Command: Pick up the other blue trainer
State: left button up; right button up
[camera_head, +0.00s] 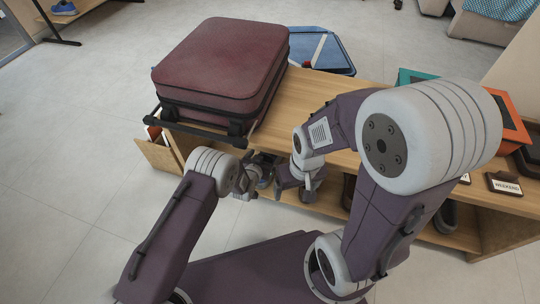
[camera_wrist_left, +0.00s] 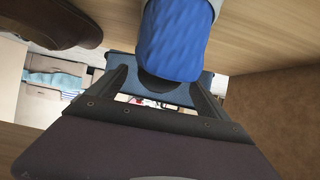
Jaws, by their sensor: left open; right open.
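A blue trainer (camera_wrist_left: 178,42) with a grey edge and a dark end fills the upper middle of the left wrist view. It lies between and beyond the two fingers of my left gripper (camera_wrist_left: 160,88), which is open; I cannot tell whether they touch it. In the head view my left gripper (camera_head: 264,167) is at the near side of the wooden bench, and this trainer is hidden there. Another blue trainer (camera_head: 64,7) sits on a low wooden shelf at the far top left. My right gripper (camera_head: 296,190) is open and empty, just right of the left one.
A maroon suitcase (camera_head: 222,62) lies on the left of the wooden bench (camera_head: 285,112). A blue case (camera_head: 322,52) is behind the bench. A dark brown shoe (camera_wrist_left: 52,22) is in the left wrist view. Grey floor (camera_head: 85,130) is open at the left.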

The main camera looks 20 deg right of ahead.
pick_arm(q)
jog(key=b+x, duration=0.4)
jog(key=b, duration=0.1)
jog(key=shift+d+f, duration=0.25)
jog(key=shift+f, duration=0.35)
jog(key=shift+w+d+b, duration=0.2)
jog(key=shift+w+b, duration=0.05)
jog(key=shift+b, duration=0.2)
jog(key=shift+w+r, duration=0.1)
jog(key=shift+r, duration=0.1)
jog(key=c, duration=1.8)
jog(key=shift+r+p, duration=0.55)
jog(key=shift+p, duration=0.15)
notch_tip(320, 180, up, 4)
jog(key=p, duration=0.3)
jog(key=shift+f+p, duration=0.25)
jog(key=shift+p, duration=0.05)
jog(key=w+a+p, duration=0.2)
jog(key=w+a, duration=0.3)
jog(key=a, duration=0.2)
jog(key=w+a+f+p, duration=0.1)
jog(key=w+a+p, duration=0.2)
jog(key=w+a, duration=0.2)
jog(key=a, duration=0.3)
